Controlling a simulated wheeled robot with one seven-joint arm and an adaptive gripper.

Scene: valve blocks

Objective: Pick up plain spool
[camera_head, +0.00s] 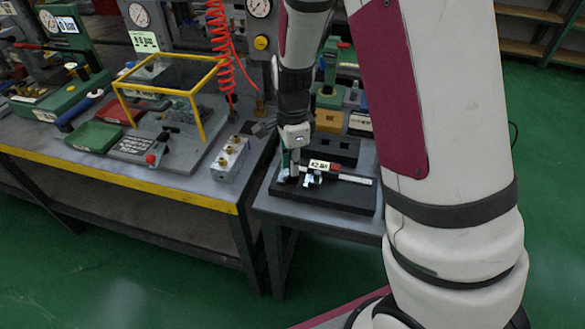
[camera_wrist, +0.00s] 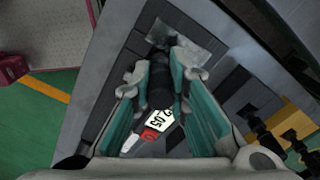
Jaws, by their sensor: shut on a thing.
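My gripper (camera_wrist: 160,68) points down, its two teal-padded fingers closed on a dark cylindrical spool (camera_wrist: 160,84). The spool sits between the fingertips in the wrist view. In the head view my gripper (camera_head: 289,168) is at the left part of a black pad (camera_head: 345,198) on the small grey table. The spool cannot be made out clearly there. I cannot tell whether the spool touches the surface below it.
A measuring tool with a 42.05 label (camera_head: 319,165) lies on the pad, right beside my gripper. A silver valve block (camera_head: 230,158) stands on the yellow-edged bench to the left. Dark blocks (camera_head: 336,150) stand behind the pad. A red coiled hose (camera_head: 219,45) hangs behind.

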